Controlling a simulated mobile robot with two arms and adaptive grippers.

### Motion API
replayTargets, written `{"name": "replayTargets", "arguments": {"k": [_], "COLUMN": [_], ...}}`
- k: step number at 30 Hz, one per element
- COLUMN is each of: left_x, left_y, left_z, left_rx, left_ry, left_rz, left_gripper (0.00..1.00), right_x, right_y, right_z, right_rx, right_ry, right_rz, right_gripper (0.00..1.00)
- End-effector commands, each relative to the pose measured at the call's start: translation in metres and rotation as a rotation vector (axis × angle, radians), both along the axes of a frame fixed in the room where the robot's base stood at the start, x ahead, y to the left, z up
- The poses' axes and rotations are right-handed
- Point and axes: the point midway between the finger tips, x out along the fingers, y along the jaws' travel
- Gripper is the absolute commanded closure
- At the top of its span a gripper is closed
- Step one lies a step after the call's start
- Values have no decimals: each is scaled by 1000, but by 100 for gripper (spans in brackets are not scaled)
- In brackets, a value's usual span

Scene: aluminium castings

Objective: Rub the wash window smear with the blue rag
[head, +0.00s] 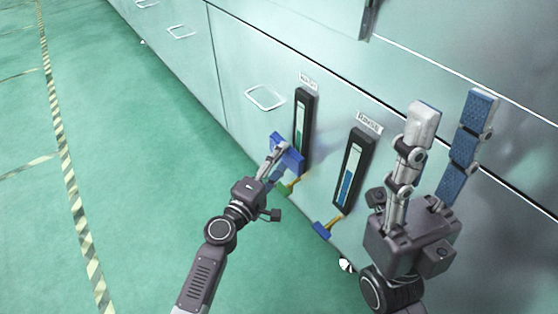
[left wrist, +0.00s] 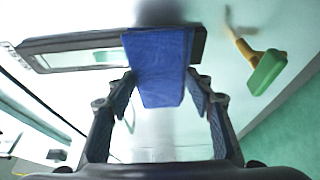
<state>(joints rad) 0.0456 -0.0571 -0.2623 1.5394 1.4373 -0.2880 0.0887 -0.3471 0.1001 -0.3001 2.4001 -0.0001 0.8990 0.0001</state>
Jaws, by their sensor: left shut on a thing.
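The blue rag (head: 290,152) is in my left gripper (head: 277,158), which is shut on it. In the left wrist view the rag (left wrist: 160,62) spans between the fingertips and covers part of the dark-framed wash window (left wrist: 75,48). In the head view the upright wash window (head: 301,120) is just behind and right of the rag, pale above and green below. I cannot tell whether the rag touches the pane. I cannot make out the smear; the rag hides part of the window. My right gripper (head: 452,108) is open and empty, in front of the cabinet's right part.
A second window (head: 352,172) with blue liquid is to the right. A green-handled valve (left wrist: 265,72) and a blue-handled valve (head: 321,230) stick out below the windows. A metal pull handle (head: 265,97) is to the left. Green floor (head: 120,180) is clear at left.

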Motion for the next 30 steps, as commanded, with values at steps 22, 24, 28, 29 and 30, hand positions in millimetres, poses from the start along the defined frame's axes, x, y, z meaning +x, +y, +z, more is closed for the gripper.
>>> {"name": "replayTargets", "arguments": {"k": [22, 24, 28, 29, 30], "left_x": [-21, -26, -30, -30, -29], "left_y": [-20, -23, -26, -27, -28], "left_z": [0, 0, 0, 0, 0], "left_rx": [-2, -1, -1, -1, 1], "left_ry": [1, 1, 0, -1, -2], "left_rz": [-1, 0, 1, 1, 0], "left_gripper": [71, 71, 71, 71, 71], "right_x": [0, 0, 0, 0, 0], "right_y": [0, 0, 0, 0, 0], "right_z": [0, 0, -2, -2, -3], "right_rx": [1, 1, 0, 0, 0], "right_ry": [1, 4, 9, 9, 9], "right_rz": [0, 0, -1, -1, -1], "right_gripper": [60, 60, 60, 60, 60]}}
